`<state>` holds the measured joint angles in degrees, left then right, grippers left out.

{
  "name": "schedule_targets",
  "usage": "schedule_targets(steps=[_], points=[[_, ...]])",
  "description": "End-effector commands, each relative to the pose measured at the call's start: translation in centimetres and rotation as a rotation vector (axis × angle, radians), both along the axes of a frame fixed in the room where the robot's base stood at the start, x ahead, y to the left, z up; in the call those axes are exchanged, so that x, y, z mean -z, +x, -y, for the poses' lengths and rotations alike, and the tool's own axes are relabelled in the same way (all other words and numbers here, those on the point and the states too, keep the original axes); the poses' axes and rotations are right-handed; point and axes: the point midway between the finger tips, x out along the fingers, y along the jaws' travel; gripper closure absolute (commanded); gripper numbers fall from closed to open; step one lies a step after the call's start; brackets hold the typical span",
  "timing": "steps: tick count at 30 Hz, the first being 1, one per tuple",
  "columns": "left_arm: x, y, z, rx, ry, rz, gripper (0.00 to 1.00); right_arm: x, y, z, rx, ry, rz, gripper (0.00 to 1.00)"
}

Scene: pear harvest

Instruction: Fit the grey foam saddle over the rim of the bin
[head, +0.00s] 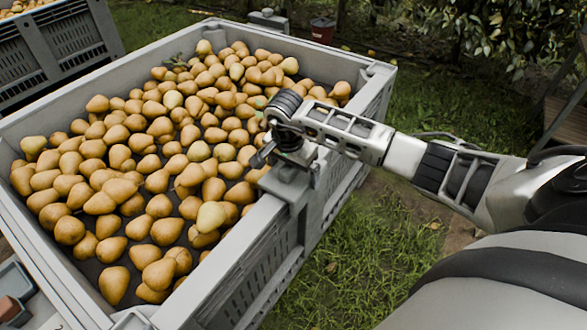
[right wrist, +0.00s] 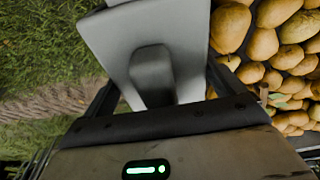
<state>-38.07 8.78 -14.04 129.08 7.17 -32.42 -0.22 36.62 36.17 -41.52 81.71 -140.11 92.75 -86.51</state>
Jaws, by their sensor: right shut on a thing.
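The grey foam saddle (head: 292,186) is at the near right rim of the bin (head: 237,250), below my right gripper (head: 287,160). One grey flap hangs down along the outer side of the wall. I cannot tell whether the saddle is fully seated on the rim. In the right wrist view the saddle (right wrist: 125,40) fills the space ahead of my right gripper (right wrist: 155,92), whose fingers are shut on it. Pears lie to its right and grass to its left there. My left gripper is not in view.
Many yellow-brown pears (head: 130,170) fill the bin. Another bin (head: 62,45) is at the upper left. Grass (head: 340,270) lies open beside the bin.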

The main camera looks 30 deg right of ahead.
Motion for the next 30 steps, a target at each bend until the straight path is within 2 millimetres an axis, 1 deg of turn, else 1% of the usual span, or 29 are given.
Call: schedule_targets(steps=[12,13,23,26,29,30], points=[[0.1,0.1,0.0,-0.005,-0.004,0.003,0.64,0.3,0.0,0.0,0.0,0.0,0.0,0.29],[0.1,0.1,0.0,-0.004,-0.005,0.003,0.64,0.3,0.0,0.0,0.0,0.0,0.0,0.0],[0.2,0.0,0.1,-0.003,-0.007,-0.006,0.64,0.3,0.0,0.0,0.0,0.0,0.0,0.0],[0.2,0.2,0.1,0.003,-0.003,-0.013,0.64,-1.3,0.1,-0.1,-0.002,-0.001,0.006,0.0],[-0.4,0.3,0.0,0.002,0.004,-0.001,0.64,-3.4,0.0,-0.4,-0.002,-0.002,0.006,0.0],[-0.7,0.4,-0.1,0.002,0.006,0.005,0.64,-4.4,-0.1,-0.6,-0.003,-0.001,0.006,0.0]])
